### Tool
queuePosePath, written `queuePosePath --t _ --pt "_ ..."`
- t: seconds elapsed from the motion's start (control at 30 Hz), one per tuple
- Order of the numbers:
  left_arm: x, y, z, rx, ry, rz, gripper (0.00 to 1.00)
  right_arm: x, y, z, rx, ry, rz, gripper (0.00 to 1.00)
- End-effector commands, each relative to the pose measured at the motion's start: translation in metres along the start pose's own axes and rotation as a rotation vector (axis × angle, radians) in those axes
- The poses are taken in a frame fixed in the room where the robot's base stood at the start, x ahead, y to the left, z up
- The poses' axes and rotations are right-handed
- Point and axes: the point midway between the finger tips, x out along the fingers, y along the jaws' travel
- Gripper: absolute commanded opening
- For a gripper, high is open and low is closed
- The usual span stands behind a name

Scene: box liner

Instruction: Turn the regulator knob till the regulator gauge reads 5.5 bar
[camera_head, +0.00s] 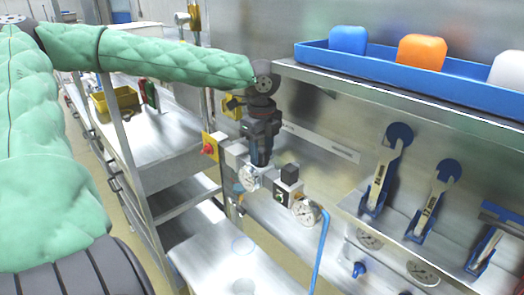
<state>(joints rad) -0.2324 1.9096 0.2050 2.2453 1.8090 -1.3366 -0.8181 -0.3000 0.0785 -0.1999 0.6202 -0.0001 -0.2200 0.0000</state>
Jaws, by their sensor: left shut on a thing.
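My left arm reaches in from the left in a green padded sleeve. Its dark left gripper (261,158) points down over the valve assembly on the metal wall and is shut on the regulator knob, which the fingers mostly hide. A round white-faced gauge (250,179) sits just below the fingers. Its needle and numbers are too small to read. To the right is a grey block with a black square top (290,173). My right gripper is not in view.
A blue tray (450,92) with coloured blocks stands on the shelf at upper right. A red button on a yellow box (209,146) is close left of the assembly. A blue hose (320,250) hangs down.

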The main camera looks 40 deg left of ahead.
Motion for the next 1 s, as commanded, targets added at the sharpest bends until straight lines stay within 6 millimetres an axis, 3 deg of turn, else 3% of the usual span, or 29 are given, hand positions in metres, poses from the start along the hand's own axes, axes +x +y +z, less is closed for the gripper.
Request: queuePosePath --t 0.3,0.8,0.83,0.9,1.0 --pt "-0.0018 -0.0010 0.0008 0.101 -0.002 -0.003 0.18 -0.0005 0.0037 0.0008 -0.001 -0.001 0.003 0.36" --pt "-0.0023 -0.0013 0.0010 0.116 -0.003 -0.004 0.18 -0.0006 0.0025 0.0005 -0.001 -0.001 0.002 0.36" --pt "-0.0024 -0.0013 0.0011 0.116 -0.003 -0.004 0.47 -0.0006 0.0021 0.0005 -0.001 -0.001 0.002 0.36" --pt "-0.0022 -0.0012 0.0009 0.116 -0.003 -0.004 0.61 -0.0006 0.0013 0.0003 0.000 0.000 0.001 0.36" --pt "-0.0016 -0.0008 0.0007 0.116 -0.002 -0.003 0.63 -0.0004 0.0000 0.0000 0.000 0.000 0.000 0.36"
